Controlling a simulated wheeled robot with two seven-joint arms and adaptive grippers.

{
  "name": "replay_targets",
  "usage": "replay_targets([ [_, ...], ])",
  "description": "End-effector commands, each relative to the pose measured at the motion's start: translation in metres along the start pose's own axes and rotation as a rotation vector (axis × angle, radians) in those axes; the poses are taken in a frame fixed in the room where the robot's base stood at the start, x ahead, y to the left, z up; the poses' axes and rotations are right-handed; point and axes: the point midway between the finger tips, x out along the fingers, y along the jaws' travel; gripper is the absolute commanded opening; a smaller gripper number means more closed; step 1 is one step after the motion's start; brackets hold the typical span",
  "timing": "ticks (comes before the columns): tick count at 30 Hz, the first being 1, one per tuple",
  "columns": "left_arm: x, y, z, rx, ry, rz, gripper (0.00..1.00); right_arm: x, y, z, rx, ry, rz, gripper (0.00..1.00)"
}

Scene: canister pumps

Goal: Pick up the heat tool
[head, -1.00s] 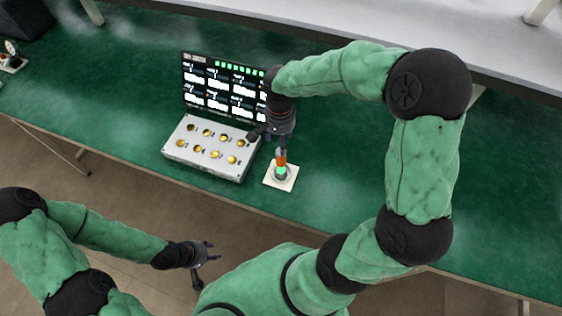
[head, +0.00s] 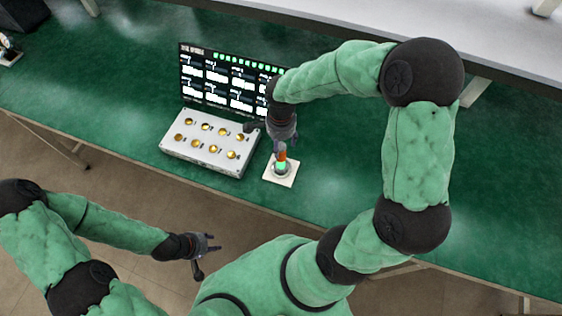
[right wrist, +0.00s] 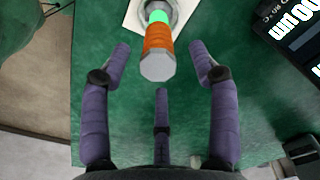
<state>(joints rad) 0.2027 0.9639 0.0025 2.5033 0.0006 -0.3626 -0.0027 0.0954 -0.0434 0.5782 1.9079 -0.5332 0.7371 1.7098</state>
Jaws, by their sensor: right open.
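The heat tool (head: 282,160) stands upright on a small white square base on the green table. It has an orange body above a glowing green band. In the right wrist view, the heat tool (right wrist: 158,50) lies ahead between the spread fingers, with its grey end cap facing the camera. My right gripper (head: 280,145) is just above the tool; in its wrist view the right gripper (right wrist: 160,65) is open and empty, with clear gaps to the tool. My left gripper (head: 210,256) is over the floor in front of the table, fingers apart and empty.
A white box with several gold buttons (head: 210,143) stands left of the tool, close to the right gripper. A dark display screen (head: 215,78) stands behind it. The green table (head: 345,195) is clear to the right of the white base (head: 273,176).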

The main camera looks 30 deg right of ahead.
Motion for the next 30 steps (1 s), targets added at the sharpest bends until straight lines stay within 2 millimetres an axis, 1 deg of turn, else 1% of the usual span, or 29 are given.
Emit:
replay_targets([
  [5,0.004,-0.001,0.0,0.0,0.0,0.0,0.4,0.016,0.002,0.002,-0.001,-0.002,0.004,0.61],
  [9,0.009,-0.003,0.0,0.0,0.0,0.0,0.4,0.037,0.002,0.004,-0.002,-0.002,0.004,0.61],
  [12,0.011,-0.004,0.0,0.0,0.0,0.0,0.4,0.048,0.002,0.003,-0.001,-0.001,0.002,0.61],
  [15,0.011,-0.004,-0.001,0.0,0.0,0.0,0.4,0.052,0.002,0.003,0.0,-0.001,0.001,0.61],
  [20,0.011,-0.004,-0.001,0.0,0.0,0.0,0.4,0.051,0.001,0.003,-0.001,-0.001,0.0,0.61],
  [23,0.011,-0.004,-0.001,0.0,0.0,0.0,0.4,0.051,0.001,0.003,-0.001,-0.001,0.0,0.36],
  [24,0.011,-0.004,-0.001,0.0,0.0,0.0,0.4,0.051,0.001,0.003,-0.001,-0.001,0.0,0.24],
  [27,0.011,-0.004,-0.001,0.0,0.0,0.0,0.4,0.051,0.001,0.003,-0.001,-0.001,0.0,0.0],
  [30,0.011,-0.004,-0.001,0.0,0.0,0.0,0.4,0.05,0.001,0.003,-0.001,0.0,-0.001,0.0],
])
